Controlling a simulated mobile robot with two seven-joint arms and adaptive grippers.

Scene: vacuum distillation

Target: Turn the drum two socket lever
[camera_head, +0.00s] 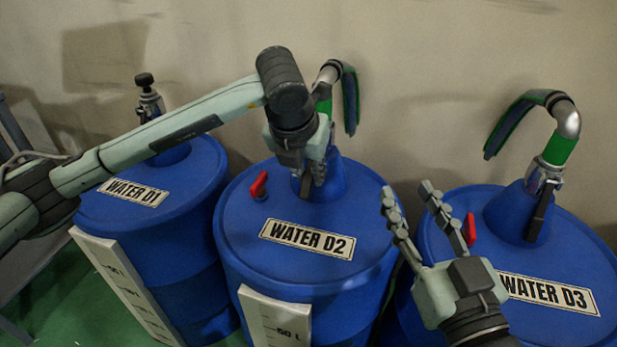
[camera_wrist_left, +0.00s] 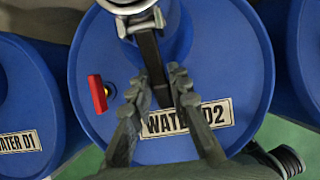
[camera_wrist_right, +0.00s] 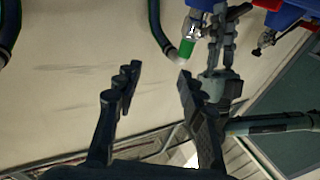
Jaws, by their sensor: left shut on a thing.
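Drum two (camera_head: 250,220), a blue drum labelled WATER D2, stands in the middle of the head view. Its socket, a metal coupling (camera_wrist_left: 135,12) on a raised blue neck, has a dark lever (camera_wrist_left: 149,50) hanging down from it. My left gripper (camera_head: 312,178) reaches over the drum from the left, and its fingers (camera_wrist_left: 164,82) are shut on the lever's lower part. In the head view the gripper and wrist hide most of the socket and lever. My right gripper (camera_head: 408,187) is open and empty, in front of the drum labelled WATER D3.
Drum WATER D1 (camera_head: 185,205) stands at left with a black-knobbed fitting (camera_head: 148,95). Drum WATER D3 (camera_head: 470,255) stands at right with a green pipe and hose (camera_head: 558,140). Red valve handles (camera_head: 259,184) sit on the lids. A wall stands close behind.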

